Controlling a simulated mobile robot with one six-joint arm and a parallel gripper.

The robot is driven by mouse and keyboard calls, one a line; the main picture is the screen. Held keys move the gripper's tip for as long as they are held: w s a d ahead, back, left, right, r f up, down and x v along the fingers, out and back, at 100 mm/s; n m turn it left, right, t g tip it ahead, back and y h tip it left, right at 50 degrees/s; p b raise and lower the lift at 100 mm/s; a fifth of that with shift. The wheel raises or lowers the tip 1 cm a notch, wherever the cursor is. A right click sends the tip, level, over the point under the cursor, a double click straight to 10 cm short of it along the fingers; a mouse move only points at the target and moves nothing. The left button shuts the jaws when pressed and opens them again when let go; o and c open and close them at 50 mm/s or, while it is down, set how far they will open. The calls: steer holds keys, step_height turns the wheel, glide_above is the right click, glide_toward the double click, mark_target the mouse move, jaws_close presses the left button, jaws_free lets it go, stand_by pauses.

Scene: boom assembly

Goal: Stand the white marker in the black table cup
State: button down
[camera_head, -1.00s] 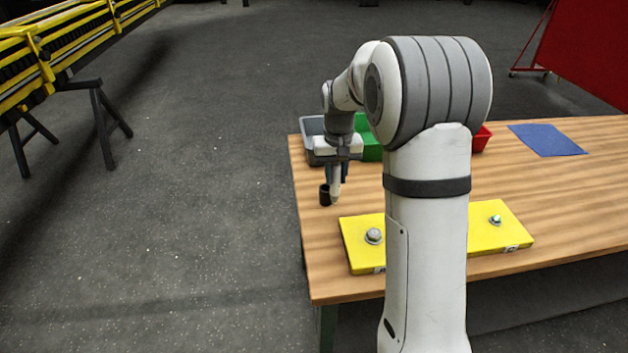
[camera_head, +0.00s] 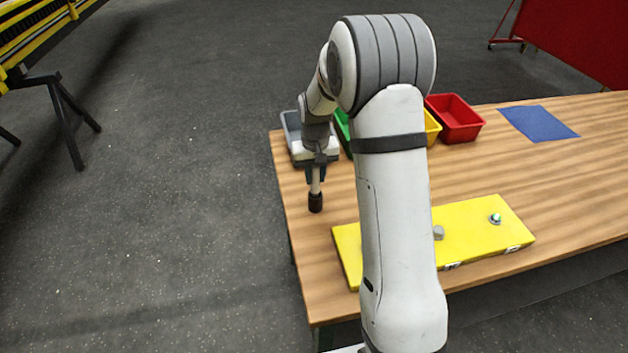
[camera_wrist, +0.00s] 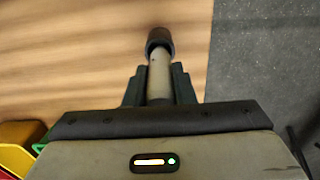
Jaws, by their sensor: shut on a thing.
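My gripper (camera_head: 316,174) is shut on the white marker (camera_head: 316,187) and holds it about upright near the table's left edge. The black table cup (camera_head: 316,203) stands on the wood directly under the marker. In the wrist view the marker (camera_wrist: 160,72) runs out from between the fingers of my gripper (camera_wrist: 158,88), and its far end meets the black cup (camera_wrist: 159,38). The marker's lower tip is hidden at the cup's mouth. I cannot tell how deep it sits inside.
A yellow board (camera_head: 470,228) with knobs lies on the table (camera_head: 560,190), partly behind my arm. Grey (camera_head: 290,125), green (camera_head: 343,128), yellow (camera_head: 433,128) and red (camera_head: 455,118) bins stand along the back. A blue sheet (camera_head: 540,123) lies at the right.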

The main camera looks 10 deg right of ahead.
mark_target(315, 191)
step_height(315, 191, down, 3)
steer(key=shift+r, duration=0.15)
steer(key=shift+f, duration=0.25)
steer(key=c, duration=1.2)
jaws_free()
steer(key=shift+r, duration=0.1)
